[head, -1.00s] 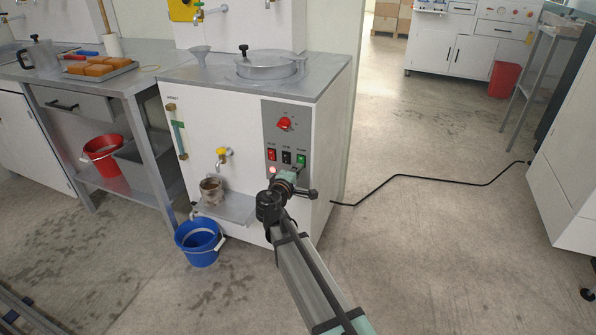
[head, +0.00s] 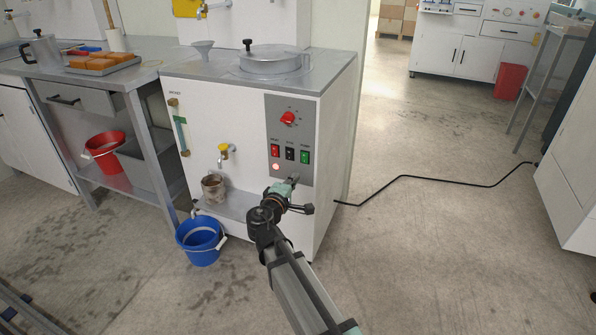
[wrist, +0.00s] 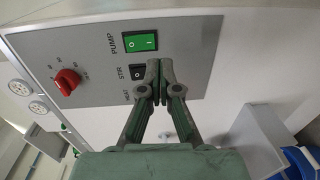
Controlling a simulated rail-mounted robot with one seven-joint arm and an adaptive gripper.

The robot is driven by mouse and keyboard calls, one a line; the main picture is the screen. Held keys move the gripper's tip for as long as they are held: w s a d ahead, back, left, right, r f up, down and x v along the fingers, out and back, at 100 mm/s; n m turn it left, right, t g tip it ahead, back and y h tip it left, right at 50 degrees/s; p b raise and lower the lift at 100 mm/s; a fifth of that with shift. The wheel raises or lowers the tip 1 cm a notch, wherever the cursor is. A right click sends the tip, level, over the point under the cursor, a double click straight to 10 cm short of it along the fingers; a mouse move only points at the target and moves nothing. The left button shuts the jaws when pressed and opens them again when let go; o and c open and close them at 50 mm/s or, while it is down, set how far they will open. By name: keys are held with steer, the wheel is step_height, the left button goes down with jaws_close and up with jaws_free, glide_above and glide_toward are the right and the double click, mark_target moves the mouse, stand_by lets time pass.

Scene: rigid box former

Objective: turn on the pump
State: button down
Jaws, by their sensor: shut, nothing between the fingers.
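The green PUMP rocker switch (head: 305,157) is on the grey control panel (head: 270,108) on the front of a white machine. It also shows unobstructed in the wrist view (wrist: 141,42); I cannot tell its position for sure. The black STIR switch (head: 290,154) is beside it, then the red HEAT switch (head: 275,151). My gripper (head: 294,178) is shut and empty, just below the switches in the head view. In the wrist view its fingertips (wrist: 160,70) appear beside the STIR switch (wrist: 137,73) and hide the HEAT switch. Contact with the panel cannot be told.
A red knob (head: 288,118) is above the switches, and a glowing pilot light (head: 275,167) is below them. A yellow-handled tap (head: 225,150) sits left, over a cup (head: 212,186) on a ledge. A blue bucket (head: 200,241) is on the floor. A black cable (head: 440,181) crosses open floor at right.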

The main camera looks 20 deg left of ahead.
steer(key=s+p, duration=0.1)
steer(key=s, duration=0.6)
steer(key=shift+s+f, duration=0.2)
steer(key=shift+f, duration=0.15)
steer(key=shift+d, duration=0.1)
